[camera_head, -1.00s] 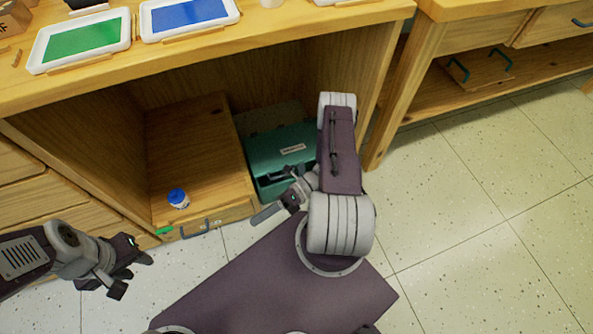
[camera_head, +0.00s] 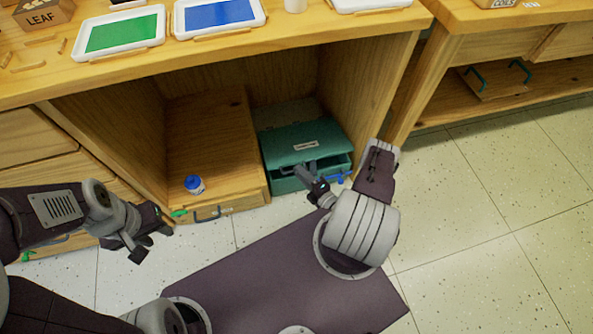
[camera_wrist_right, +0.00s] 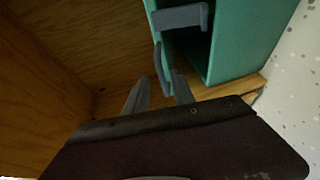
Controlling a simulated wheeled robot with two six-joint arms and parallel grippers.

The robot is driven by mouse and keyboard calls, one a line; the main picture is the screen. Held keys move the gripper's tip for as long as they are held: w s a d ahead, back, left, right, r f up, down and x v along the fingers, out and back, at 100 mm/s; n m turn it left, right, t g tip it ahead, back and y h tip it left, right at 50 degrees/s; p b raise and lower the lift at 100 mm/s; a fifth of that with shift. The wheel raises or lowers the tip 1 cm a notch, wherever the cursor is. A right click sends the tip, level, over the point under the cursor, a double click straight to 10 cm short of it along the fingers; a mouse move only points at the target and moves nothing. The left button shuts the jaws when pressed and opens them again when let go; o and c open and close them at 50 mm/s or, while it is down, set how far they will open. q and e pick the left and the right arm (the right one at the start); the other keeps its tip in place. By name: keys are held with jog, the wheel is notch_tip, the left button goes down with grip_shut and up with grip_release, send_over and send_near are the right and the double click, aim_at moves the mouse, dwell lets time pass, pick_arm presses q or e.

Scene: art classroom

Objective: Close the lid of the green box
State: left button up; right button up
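The green box (camera_head: 290,184) sits in the lower cabinet bay in the head view. Its lid (camera_head: 290,137), with a pale label, is over the box, and a dark gap shows between lid and front wall, so it looks partly open. My right gripper (camera_head: 318,190) is at the front of the box; contact is unclear. In the right wrist view, the gripper (camera_wrist_right: 160,92) has its two fingers apart with nothing between them, just short of the box (camera_wrist_right: 242,40) and its grey handle (camera_wrist_right: 180,17). My left gripper (camera_head: 145,240) is open and empty, left of the box.
A wooden drawer unit (camera_head: 207,130) stands left of the box, with a blue-capped jar (camera_head: 194,185) on top. The bay's right wall (camera_head: 365,80) is close to the box. Green (camera_head: 120,34) and blue (camera_head: 218,13) trays lie on the tabletop. Floor at right (camera_head: 500,190) is clear.

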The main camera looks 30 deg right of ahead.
jog(key=shift+b+x, duration=0.45)
jog(key=shift+x, duration=1.2)
jog(key=shift+r, duration=0.1)
jog(key=shift+c, duration=0.5)
grip_shut()
